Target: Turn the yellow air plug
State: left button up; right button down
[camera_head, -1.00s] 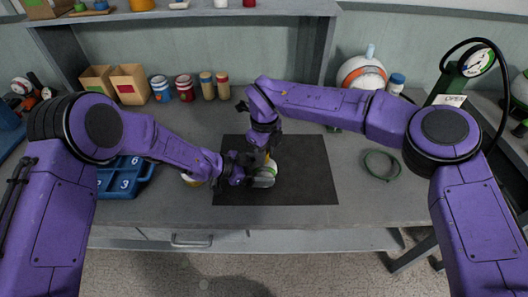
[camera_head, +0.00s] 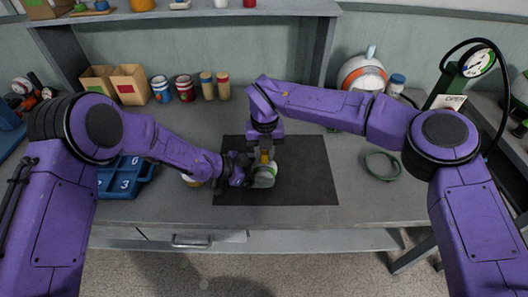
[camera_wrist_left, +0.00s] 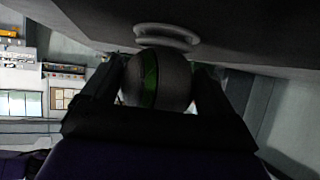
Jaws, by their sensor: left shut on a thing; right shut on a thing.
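A white ball with a green band (camera_head: 264,178) is held over the black mat (camera_head: 310,180). My left gripper (camera_head: 250,172) is shut on it from the left. The left wrist view shows the ball (camera_wrist_left: 158,78) between the two dark fingers. My right gripper (camera_head: 264,150) points down directly above the ball. It is shut on the yellow air plug (camera_head: 264,157), a small yellow patch at the top of the ball. How deep the plug sits in the ball is hidden.
A blue numbered tray (camera_head: 122,185) stands at left, partly behind my left arm. A green hose coil (camera_head: 382,165) lies right of the mat. Cans, jars and boxes (camera_head: 130,85) line the back. A green press with a gauge (camera_head: 462,75) stands at far right.

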pick_arm(q)
jog(key=shift+s+a+f, duration=0.1)
jog(key=shift+f, duration=0.1)
pick_arm(e)
jog(key=shift+a+r+m, duration=0.1)
jog(key=shift+r+m, duration=0.05)
jog(key=shift+m, duration=0.65)
jog(key=c, duration=0.9)
grip_release()
pick_arm(q)
jog(key=shift+r, duration=0.15)
pick_arm(e)
jog(key=shift+o, duration=0.2)
notch_tip(320, 180, up, 12)
